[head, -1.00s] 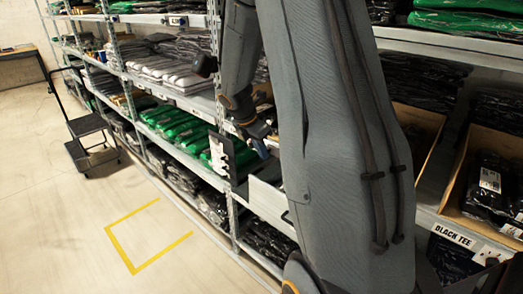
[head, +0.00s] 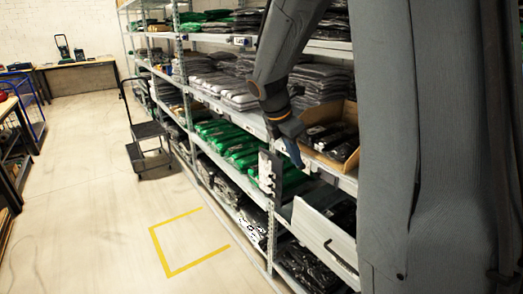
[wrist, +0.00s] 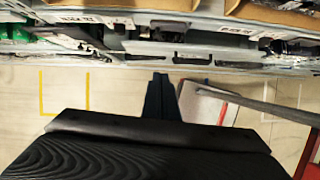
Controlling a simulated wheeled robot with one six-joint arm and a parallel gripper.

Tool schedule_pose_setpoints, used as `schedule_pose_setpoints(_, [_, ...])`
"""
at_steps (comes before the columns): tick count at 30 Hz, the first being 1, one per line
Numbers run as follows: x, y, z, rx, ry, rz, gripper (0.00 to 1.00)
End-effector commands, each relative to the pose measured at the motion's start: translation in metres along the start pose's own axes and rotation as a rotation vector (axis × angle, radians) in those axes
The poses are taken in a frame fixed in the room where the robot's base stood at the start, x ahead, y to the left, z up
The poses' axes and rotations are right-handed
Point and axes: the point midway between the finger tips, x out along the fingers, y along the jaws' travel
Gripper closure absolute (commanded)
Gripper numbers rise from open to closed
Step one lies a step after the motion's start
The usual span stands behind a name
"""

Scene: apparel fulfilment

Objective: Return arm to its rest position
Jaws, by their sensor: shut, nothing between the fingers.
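My arm hangs down in front of the shelving in the head view. My gripper (head: 293,150) is at its lower end, in front of the shelf rack (head: 272,180) and near a cardboard bin. In the wrist view my gripper (wrist: 160,85) points toward the shelf edge with its fingers together and nothing between them. The floor shows beyond and around the fingers there.
A cardboard bin (head: 338,150) of dark packs sits on the shelf beside the gripper. A white bin (head: 325,235) stands below it. Green and dark folded garments fill the shelves. A black step cart (head: 148,140) stands in the aisle. The floor inside the yellow marking (head: 195,248) is clear.

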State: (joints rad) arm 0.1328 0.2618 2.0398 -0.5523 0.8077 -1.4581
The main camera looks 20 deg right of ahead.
Motion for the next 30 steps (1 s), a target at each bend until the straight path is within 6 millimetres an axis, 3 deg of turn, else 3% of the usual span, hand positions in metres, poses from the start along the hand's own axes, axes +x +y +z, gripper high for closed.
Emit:
schedule_pose_setpoints(5, [0.0, -0.002, -0.004, 0.02, 0.007, 0.001, 1.0])
schedule_pose_setpoints(8, [0.001, -0.01, -0.021, 0.122, 0.041, 0.006, 1.0])
schedule_pose_setpoints(11, [0.001, -0.025, -0.051, 0.322, 0.104, 0.007, 1.0])
schedule_pose_setpoints(15, [0.002, -0.055, -0.101, 0.696, 0.21, -0.022, 1.0])
schedule_pose_setpoints(21, [0.001, -0.098, -0.16, 1.231, 0.328, -0.12, 1.0])
schedule_pose_setpoints(25, [0.001, -0.12, -0.184, 1.496, 0.369, -0.186, 1.0])
schedule_pose_setpoints(30, [0.002, -0.134, -0.198, 1.678, 0.39, -0.236, 1.0])
